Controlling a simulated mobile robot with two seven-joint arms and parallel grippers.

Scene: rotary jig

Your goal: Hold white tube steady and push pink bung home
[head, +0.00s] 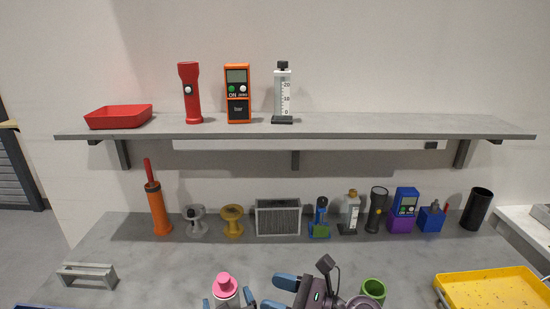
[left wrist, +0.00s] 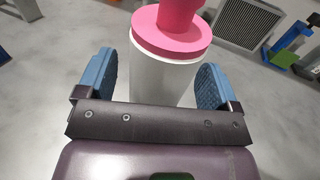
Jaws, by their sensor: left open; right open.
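The white tube (head: 227,300) stands upright near the front edge of the head view, its lower part cut off. The pink bung (head: 223,284) sits on top of it, its wide flange over the tube's rim. In the left wrist view the bung (left wrist: 172,38) and tube (left wrist: 160,82) fill the upper middle. My left gripper (left wrist: 157,75) is open, with one blue finger on each side of the tube and a gap visible at both sides. My right gripper (head: 276,292) is open and empty, just right of the tube, fingers pointing left towards it.
A green cup (head: 373,289) stands right of my right gripper, and a yellow tray (head: 492,289) is at the right front. A grey bracket (head: 87,273) is at the left. Several tools line the bench's back, under a wall shelf (head: 350,126). The middle bench is clear.

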